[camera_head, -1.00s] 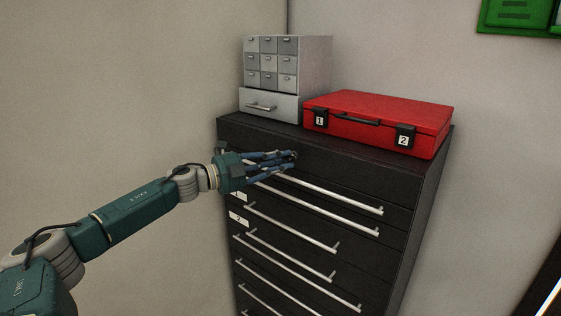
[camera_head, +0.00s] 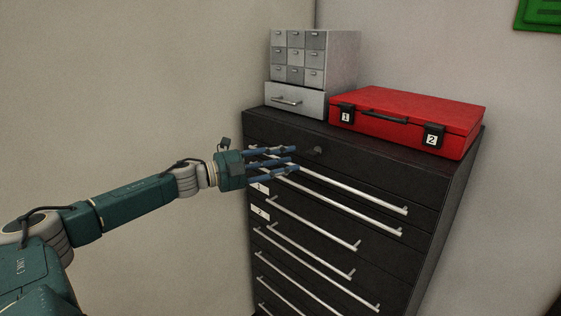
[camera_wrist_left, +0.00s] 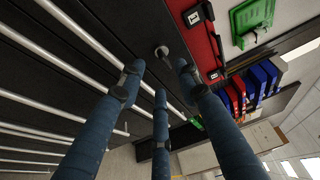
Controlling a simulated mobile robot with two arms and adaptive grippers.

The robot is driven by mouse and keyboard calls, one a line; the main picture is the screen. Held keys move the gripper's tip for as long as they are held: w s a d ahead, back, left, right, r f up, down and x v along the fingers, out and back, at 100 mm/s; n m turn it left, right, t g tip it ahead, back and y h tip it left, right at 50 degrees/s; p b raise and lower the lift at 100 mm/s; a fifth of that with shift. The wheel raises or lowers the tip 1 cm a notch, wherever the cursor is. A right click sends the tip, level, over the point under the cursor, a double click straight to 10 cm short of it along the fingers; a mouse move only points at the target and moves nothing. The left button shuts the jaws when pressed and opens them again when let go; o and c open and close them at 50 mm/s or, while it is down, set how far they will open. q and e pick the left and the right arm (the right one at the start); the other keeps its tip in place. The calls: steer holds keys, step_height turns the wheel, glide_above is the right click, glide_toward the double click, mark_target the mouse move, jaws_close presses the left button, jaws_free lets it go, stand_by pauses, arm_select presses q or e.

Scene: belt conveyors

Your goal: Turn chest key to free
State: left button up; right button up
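The black drawer chest (camera_head: 400,175) stands against the wall. Its key or lock knob (camera_head: 318,150) is a small dark round shape on the top front panel. It also shows in the left wrist view as a grey round piece (camera_wrist_left: 162,51); I cannot tell which way it is turned. My left gripper (camera_head: 295,160) is open, with its three blue fingers apart and empty. Its fingertips (camera_wrist_left: 160,72) point at the key from a short distance to the left in the head view and do not seem to touch it. My right gripper is in neither view.
A red case (camera_head: 410,110) and a grey small-drawer cabinet (camera_head: 300,100) stand on the chest. Long metal drawer handles (camera_head: 345,190) jut from the front close to my left fingers. Blue and red binders (camera_wrist_left: 255,85) show in the left wrist view.

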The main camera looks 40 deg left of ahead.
arm_select(q)
steer(key=shift+s+a, duration=0.25)
steer(key=shift+s, duration=0.4)
steer(key=shift+r, duration=0.1)
steer(key=shift+a, duration=0.1)
